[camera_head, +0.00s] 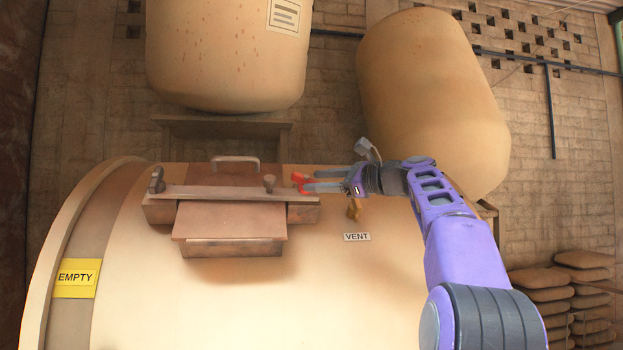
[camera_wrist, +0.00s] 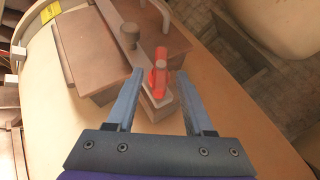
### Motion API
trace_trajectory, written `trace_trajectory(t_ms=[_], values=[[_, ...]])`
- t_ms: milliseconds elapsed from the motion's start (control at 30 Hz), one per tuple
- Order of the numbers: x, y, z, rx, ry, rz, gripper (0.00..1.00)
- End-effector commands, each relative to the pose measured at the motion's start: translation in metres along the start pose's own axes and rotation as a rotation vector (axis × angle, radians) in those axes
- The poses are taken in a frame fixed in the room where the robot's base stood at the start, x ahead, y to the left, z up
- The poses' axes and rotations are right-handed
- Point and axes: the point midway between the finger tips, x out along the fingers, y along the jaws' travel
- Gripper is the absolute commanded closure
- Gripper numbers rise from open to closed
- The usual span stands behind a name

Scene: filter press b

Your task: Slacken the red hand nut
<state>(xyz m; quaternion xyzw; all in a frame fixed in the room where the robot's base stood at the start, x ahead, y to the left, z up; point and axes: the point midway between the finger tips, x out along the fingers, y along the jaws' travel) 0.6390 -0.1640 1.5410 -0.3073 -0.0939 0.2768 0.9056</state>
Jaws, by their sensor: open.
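The red hand nut (camera_head: 298,178) is at the right end of a flat bar (camera_head: 220,191) across the brown hatch on the tank. In the wrist view the red nut (camera_wrist: 159,72) shows as an upright winged piece on the bar's end. My gripper (camera_head: 313,181) reaches in from the right at the nut, its fingers level and pointing left. In the wrist view my gripper (camera_wrist: 160,77) is open, with one fingertip to each side of the nut. I cannot tell whether either finger touches it. The fingers partly hide the nut in the head view.
A round knob (camera_head: 269,182) stands on the bar just left of the nut. A hoop handle (camera_head: 235,161) rises behind the bar. A brass fitting (camera_head: 353,209) and a VENT label (camera_head: 357,237) sit below my wrist. Large tanks (camera_head: 433,95) stand behind. The tank top at front right is clear.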

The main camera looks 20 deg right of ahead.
Motion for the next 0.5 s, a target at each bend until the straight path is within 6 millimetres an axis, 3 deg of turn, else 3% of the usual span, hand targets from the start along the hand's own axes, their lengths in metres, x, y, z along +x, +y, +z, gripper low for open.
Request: trace_trajectory(t_ms=[200,500], values=[[0.022,0.0,0.0,0.001,0.0,0.001,0.47],[0.025,0.0,-0.001,0.0,0.001,-0.001,0.47]])
